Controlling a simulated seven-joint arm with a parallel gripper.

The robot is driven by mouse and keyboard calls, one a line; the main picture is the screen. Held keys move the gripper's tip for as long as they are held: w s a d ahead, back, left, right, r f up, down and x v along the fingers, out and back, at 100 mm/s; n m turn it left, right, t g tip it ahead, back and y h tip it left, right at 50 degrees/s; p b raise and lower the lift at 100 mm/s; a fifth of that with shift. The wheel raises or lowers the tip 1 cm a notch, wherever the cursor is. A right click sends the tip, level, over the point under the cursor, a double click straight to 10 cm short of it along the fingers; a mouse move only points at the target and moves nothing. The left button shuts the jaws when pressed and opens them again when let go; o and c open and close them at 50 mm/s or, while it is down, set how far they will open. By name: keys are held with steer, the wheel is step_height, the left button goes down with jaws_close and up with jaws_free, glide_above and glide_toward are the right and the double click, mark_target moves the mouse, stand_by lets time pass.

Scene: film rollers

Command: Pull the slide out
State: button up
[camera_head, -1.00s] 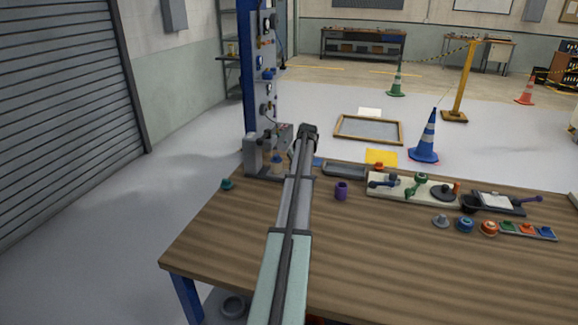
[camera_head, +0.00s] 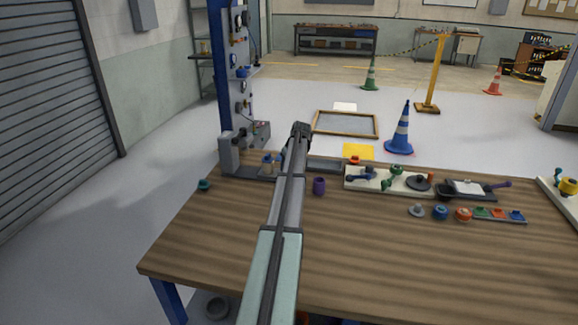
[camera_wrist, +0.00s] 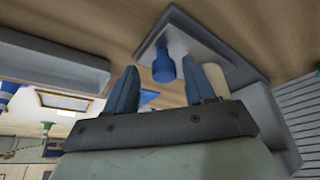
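In the wrist view, my gripper (camera_wrist: 161,68) has its two blue-grey fingers apart with nothing between them. A blue knob (camera_wrist: 163,66) on a pale square plate (camera_wrist: 205,42) shows beyond the gap between the fingertips; I cannot tell whether they touch it. The plate sits against a grey fixture (camera_wrist: 265,105). No part is clearly recognisable as the slide.
The wooden table (camera_head: 330,260) carries a purple cup (camera_head: 319,187), a pale board of parts (camera_head: 360,184) and several coloured knobs (camera_head: 463,214) to the right. A tall blue post (camera_head: 219,70) with fittings rises behind the fixture. The table's front middle is clear.

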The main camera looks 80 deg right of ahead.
steer(key=shift+r, duration=0.1)
steer(key=v, duration=1.3)
steer(key=shift+r, duration=0.3)
steer(key=shift+a, duration=0.1)
